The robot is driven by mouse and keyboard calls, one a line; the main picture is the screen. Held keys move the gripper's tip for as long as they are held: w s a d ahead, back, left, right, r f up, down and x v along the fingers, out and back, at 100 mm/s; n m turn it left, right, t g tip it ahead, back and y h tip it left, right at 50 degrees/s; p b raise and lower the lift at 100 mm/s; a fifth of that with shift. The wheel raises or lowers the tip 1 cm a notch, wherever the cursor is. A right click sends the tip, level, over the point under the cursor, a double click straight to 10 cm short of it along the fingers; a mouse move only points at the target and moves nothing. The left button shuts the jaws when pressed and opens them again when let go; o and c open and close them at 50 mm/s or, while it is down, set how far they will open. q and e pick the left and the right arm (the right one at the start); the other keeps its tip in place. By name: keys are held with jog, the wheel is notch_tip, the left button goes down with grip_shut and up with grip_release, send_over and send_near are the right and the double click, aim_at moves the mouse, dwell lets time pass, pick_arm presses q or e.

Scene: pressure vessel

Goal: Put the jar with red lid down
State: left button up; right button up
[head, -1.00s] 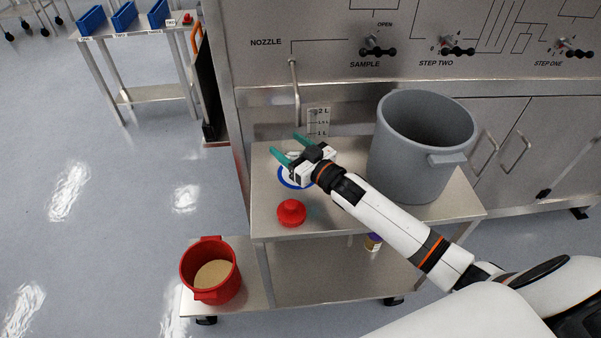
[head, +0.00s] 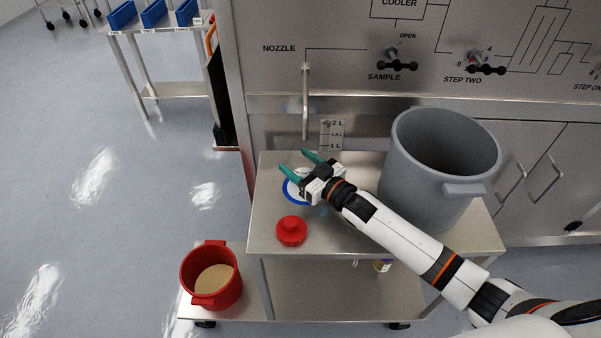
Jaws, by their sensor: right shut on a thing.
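My right gripper (head: 303,165), with green fingertips, is above the back left of the steel cart top (head: 335,235). Its fingers stand apart, shut on a pale or clear thing that can barely be made out between them. This fits the jar's clear body, but its outline is not clear. A blue ring with a white inside (head: 291,198) shows just below the gripper, partly hidden by it. A red lid-like piece with a knob (head: 292,231) sits on the cart top in front of the gripper, apart from it. My left gripper is not in view.
A large grey bucket (head: 435,185) stands right of my gripper, behind my right forearm. A nozzle pipe (head: 305,100) hangs behind the gripper. A red pot of tan powder (head: 212,276) is on the lower shelf at left. A small bottle (head: 382,265) is under the top.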

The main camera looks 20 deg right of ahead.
aim_at(300, 173)
notch_tip(300, 173, down, 3)
jog(key=shift+d+f, duration=0.1)
jog(key=shift+f, duration=0.15)
jog(key=o, duration=1.1)
jog(key=shift+o, duration=0.2)
